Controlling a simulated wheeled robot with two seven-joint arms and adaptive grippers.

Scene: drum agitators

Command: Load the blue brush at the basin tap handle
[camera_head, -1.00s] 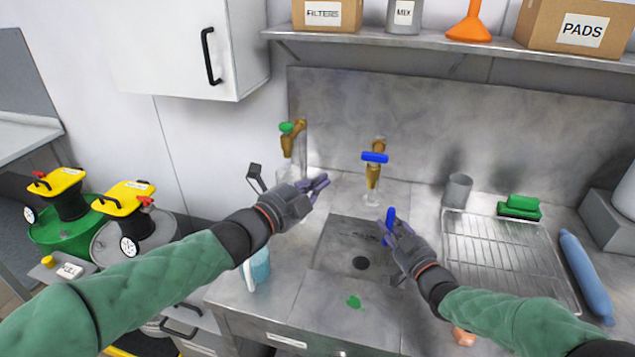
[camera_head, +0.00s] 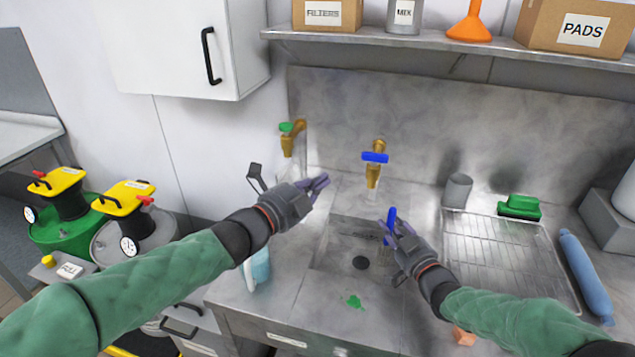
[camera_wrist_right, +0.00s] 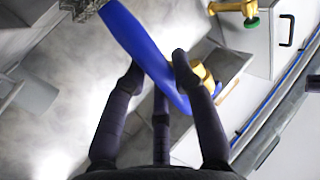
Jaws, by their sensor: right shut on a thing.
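The blue brush (camera_head: 390,222) stands out of my right gripper (camera_head: 391,229), which is shut on it above the right side of the basin (camera_head: 335,250). In the right wrist view the blue brush (camera_wrist_right: 143,45) slants between the fingertips of my right gripper (camera_wrist_right: 158,75). The blue tap handle (camera_head: 375,157) sits on a brass tap (camera_head: 373,177) above and behind the right gripper, apart from it. My left gripper (camera_head: 318,183) hovers over the counter left of the basin, with nothing visible in it. Its finger gap is too small to judge.
A green-handled tap (camera_head: 287,135) is left of the blue one. A grey cup (camera_head: 458,190), a wire rack (camera_head: 485,250), a green block (camera_head: 520,206) and a blue roll (camera_head: 585,275) are on the right. A shelf (camera_head: 420,40) hangs above.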

